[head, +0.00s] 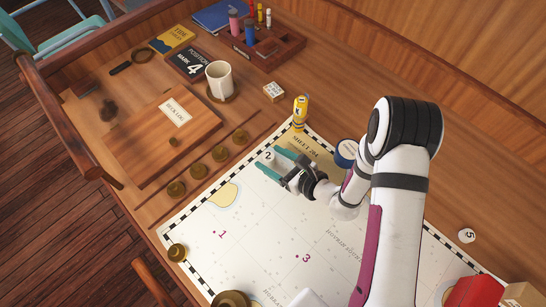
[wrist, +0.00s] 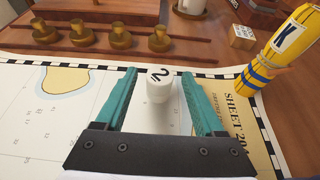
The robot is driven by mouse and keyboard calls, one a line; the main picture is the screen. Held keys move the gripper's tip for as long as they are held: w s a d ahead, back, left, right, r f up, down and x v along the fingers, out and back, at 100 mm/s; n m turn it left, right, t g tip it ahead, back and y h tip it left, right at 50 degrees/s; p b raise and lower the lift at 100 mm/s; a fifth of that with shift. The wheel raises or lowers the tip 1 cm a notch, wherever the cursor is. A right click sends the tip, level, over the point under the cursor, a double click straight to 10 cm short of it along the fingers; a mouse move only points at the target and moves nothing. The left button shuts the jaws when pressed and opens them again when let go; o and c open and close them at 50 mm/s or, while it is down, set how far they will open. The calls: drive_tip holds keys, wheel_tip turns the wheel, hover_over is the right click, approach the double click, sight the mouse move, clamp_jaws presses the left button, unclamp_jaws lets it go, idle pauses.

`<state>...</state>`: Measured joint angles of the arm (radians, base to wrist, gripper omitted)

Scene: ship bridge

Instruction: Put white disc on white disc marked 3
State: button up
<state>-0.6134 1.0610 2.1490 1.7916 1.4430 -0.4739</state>
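A white piece marked 2 (head: 268,156) is on the chart near its top edge. In the wrist view the white piece (wrist: 158,90) is between my gripper's teal fingers, with a gap on each side. My gripper (head: 277,163) is open around it and does not visibly touch it. A white disc marked 5 (head: 467,236) lies on the wood to the right.
A blue-sided round thing (head: 347,152) is right of my gripper. Brass knobs (head: 198,170) line the left. The chart's middle is clear.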

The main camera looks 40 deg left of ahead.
drive_tip(key=shift+d+r, duration=0.15)
drive_tip(key=shift+r, duration=0.05)
drive_tip(key=v, duration=1.1)
drive_tip(key=shift+d+r, duration=0.1)
drive_tip(key=shift+d, duration=0.25)
drive_tip(key=s+d+r+n+g+h, duration=0.1)
drive_tip(key=s+d+r+n+g, duration=0.15)
drive_tip(key=r+n, duration=0.35)
drive_tip(key=s+d+r+n+g+h, duration=0.2)
drive_tip(key=s+d+r+n, duration=0.15)
drive_tip(key=r, duration=0.35)
drive_tip(key=s+d+r+n+t+h, duration=0.1)
drive_tip(key=d+h, duration=0.3)
drive_tip(key=d, duration=0.4)
drive_tip(key=s+d+r+n+t+h, duration=0.1)
drive_tip(key=s+d+n+t+h, duration=0.1)
drive_tip(key=d, duration=0.6)
drive_tip(key=s+t+h, duration=0.1)
drive_tip(key=h, duration=0.1)
drive_tip(key=shift+s+d+r+h, duration=0.3)
drive_tip(key=shift+d, duration=0.1)
